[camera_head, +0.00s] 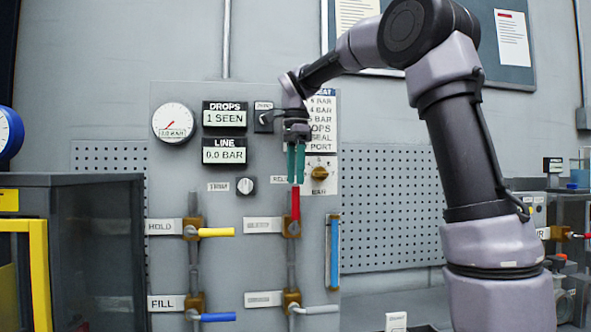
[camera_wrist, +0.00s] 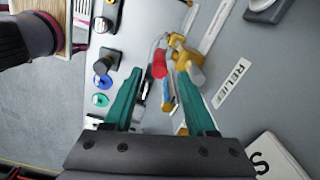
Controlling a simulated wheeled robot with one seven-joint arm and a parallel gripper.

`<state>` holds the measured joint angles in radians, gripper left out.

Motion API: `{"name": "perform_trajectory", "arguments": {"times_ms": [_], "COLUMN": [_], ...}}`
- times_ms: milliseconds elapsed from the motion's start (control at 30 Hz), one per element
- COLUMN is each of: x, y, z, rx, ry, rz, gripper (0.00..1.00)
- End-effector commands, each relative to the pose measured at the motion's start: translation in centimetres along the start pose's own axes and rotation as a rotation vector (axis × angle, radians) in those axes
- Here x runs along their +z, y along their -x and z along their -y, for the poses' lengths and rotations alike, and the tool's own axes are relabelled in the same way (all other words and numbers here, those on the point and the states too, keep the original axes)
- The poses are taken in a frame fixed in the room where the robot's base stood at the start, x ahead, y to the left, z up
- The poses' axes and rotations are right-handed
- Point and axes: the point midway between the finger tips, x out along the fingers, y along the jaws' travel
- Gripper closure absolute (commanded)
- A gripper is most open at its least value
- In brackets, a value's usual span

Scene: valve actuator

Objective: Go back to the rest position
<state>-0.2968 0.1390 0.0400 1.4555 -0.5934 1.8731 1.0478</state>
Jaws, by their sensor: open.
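My gripper (camera_head: 296,163) has teal fingers pointing down in front of the grey valve panel (camera_head: 165,270). In the head view its tips are just above the red valve handle (camera_head: 295,204), which stands upright. In the wrist view the two teal fingers (camera_wrist: 160,102) are spread apart with nothing held between them. The red handle also shows there (camera_wrist: 160,63), beyond the tips. I cannot tell the exact gap between the tips and the handle. My arm reaches in from the right and partly covers the wall.
Yellow (camera_head: 216,232), blue (camera_head: 218,317) and grey (camera_head: 322,309) handles stick out sideways. A pressure gauge (camera_head: 173,123) and displays reading "1 SEEN" and "0.0 BAR" sit above. A dark cabinet (camera_head: 95,250) stands at left, a bench with fittings at right.

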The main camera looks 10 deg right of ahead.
Motion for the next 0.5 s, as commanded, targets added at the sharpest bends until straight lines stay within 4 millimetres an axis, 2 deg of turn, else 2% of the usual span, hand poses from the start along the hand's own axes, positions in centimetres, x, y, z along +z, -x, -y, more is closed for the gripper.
{"name": "perform_trajectory", "arguments": {"times_ms": [167, 500], "x": [0.03, 0.02], "y": [1.4, 1.51], "z": [0.02, 0.0], "rx": [0.0, 0.001], "ry": [0.0, 0.0], "rz": [0.001, 0.0], "gripper": [0.44, 0.44]}}
